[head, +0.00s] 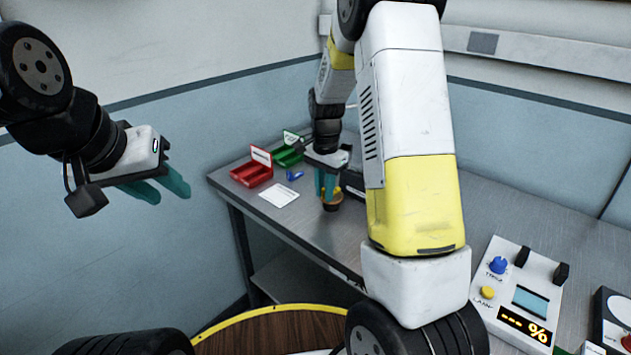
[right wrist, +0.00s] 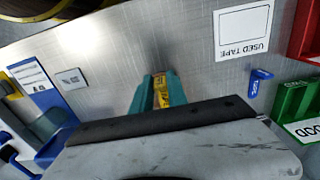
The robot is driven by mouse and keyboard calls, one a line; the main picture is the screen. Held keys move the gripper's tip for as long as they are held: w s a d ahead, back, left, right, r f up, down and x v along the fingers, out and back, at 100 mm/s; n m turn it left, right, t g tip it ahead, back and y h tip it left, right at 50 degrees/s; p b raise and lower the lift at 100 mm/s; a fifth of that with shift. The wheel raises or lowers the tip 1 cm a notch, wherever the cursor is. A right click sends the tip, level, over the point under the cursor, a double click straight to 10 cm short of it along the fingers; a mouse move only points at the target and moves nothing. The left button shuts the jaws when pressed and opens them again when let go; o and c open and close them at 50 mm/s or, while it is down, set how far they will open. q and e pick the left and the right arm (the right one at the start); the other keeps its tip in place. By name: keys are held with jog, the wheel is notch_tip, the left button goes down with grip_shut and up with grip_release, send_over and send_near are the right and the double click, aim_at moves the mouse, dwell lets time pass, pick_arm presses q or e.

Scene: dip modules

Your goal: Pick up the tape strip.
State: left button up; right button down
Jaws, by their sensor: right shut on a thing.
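In the right wrist view a yellow strip with dark marks (right wrist: 161,92), seemingly the tape strip, stands between the teal fingers of my right gripper (right wrist: 157,90). The gripper is shut on it. In the head view my right gripper (head: 328,186) points down over the bench, with a small orange and dark thing (head: 331,203) at its fingertips; I cannot tell whether this is part of what it holds. My left gripper (head: 158,188) is open and empty, in the air left of the bench.
On the grey bench (head: 275,224) lie a white "USED TAPE" card (head: 279,194) and a small blue piece (head: 295,175). A red bin (head: 252,175) and a green bin (head: 289,155) stand behind. A white tester (head: 515,292) stands at the right. My right arm hides the bench's middle.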

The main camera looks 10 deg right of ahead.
jog(key=shift+r, duration=0.6)
notch_tip(320, 180, up, 2)
jog(key=shift+r, duration=0.1)
jog(key=s+a+r, duration=0.1)
jog(key=s+a, duration=0.2)
jog(key=s, duration=1.2)
jog(key=shift+s+a+r, duration=0.15)
jog(key=shift+s+r, duration=0.15)
jog(key=shift+s, duration=0.05)
dwell(1.7)
